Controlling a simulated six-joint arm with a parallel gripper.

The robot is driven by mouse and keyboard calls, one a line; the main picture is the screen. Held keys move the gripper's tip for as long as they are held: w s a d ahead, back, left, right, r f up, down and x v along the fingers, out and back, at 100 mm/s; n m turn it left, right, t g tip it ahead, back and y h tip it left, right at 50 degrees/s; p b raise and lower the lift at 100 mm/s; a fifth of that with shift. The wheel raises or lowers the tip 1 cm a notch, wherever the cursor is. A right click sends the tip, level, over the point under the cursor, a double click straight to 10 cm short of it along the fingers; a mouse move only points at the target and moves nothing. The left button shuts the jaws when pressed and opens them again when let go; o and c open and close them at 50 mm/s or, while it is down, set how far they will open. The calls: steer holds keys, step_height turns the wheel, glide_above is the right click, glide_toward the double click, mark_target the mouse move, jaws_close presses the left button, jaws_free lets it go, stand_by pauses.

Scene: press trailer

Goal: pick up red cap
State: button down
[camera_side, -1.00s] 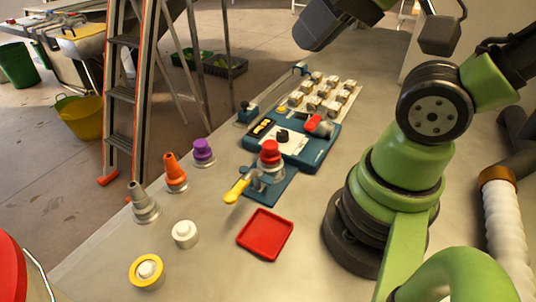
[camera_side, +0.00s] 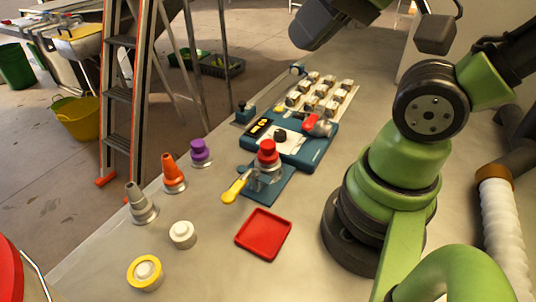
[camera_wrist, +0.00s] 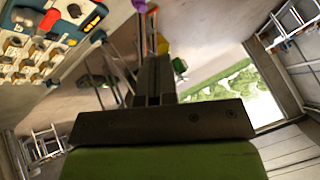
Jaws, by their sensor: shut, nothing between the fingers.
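The red cap (camera_side: 268,146) sits upright on a clear, silvery holder on the blue base (camera_side: 262,186) of a small press with a yellow-handled lever (camera_side: 235,188). My gripper (camera_wrist: 154,62) shows in the wrist view with its two dark fingers together and nothing held. It points out over the floor, away from the red cap. In the side view the fingertips cannot be made out; only dark arm parts show high at the top, well above the bench. I cannot make out the red cap in the wrist view.
A red tray (camera_side: 263,233) lies in front of the press. Purple (camera_side: 200,150), orange (camera_side: 173,172) and grey (camera_side: 138,202) nozzles stand to the left, with white (camera_side: 183,234) and yellow-ringed (camera_side: 146,271) pieces nearer. A blue device (camera_side: 308,150) and several small blocks (camera_side: 318,92) lie behind.

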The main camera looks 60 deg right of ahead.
steer(key=c, duration=1.8)
jaws_free()
steer(key=shift+c, duration=0.2)
steer(key=o, duration=1.1)
steer(key=n+g+h, duration=0.2)
steer(key=n+g, duration=0.2)
steer(key=g, duration=0.4)
glide_above(267, 143)
steer(key=w, duration=0.1)
steer(key=f, duration=1.6)
steer(key=shift+a, duration=0.2)
steer(key=shift+d+f+g, duration=0.1)
steer(key=shift+f+g, duration=0.2)
steer(key=shift+f, duration=0.1)
steer(key=f, duration=0.3)
steer(key=s+f, duration=0.1)
steer(key=f, duration=0.6)
steer(key=shift+s+d, duration=0.1)
steer(key=shift+s, duration=0.1)
